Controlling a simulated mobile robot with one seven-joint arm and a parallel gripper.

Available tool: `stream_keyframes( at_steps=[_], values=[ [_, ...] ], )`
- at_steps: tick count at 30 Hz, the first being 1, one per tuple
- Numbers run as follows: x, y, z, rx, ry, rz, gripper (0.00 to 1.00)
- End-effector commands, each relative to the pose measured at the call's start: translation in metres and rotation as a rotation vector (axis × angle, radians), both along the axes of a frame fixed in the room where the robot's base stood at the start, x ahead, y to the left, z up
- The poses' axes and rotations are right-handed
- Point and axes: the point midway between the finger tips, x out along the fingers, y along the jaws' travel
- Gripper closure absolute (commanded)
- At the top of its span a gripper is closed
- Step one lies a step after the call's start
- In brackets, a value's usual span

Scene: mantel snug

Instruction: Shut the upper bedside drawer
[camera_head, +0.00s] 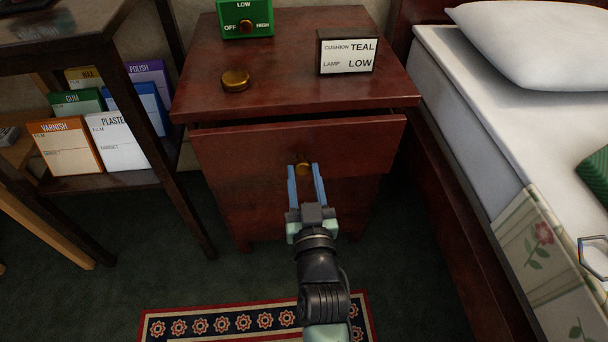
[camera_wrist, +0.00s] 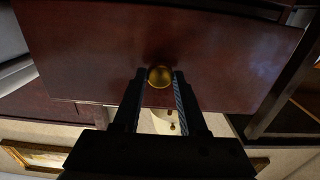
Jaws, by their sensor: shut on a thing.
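The upper drawer (camera_head: 240,150) of the dark red bedside cabinet (camera_head: 290,95) is a little open, with a dark gap under the cabinet top. Its round brass knob (camera_head: 303,168) is at the middle of the drawer front. My gripper (camera_head: 304,170) reaches up to the front with its two blue fingers on either side of the knob and is shut on it. In the wrist view the knob (camera_wrist: 160,76) sits between the dark fingertips, against the drawer front (camera_wrist: 90,50). The cabinet's lower front is partly hidden by my arm.
On the cabinet top are a green dial box (camera_head: 245,20), a brass disc (camera_head: 235,80) and a sign (camera_head: 347,53). A shelf with several labelled boxes (camera_head: 65,147) stands left, a bed (camera_head: 480,110) right. A patterned rug (camera_head: 220,322) lies in front.

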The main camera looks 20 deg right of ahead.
Motion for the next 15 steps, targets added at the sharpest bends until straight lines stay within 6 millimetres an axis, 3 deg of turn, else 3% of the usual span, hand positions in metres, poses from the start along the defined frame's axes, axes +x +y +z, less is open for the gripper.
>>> stream_keyframes(
  at_steps=[7, 15],
  values=[
    [0.004, -0.001, -0.001, 0.000, -0.001, 0.000, 1.00],
    [0.037, -0.011, -0.002, -0.001, -0.003, -0.001, 1.00]
  ],
)
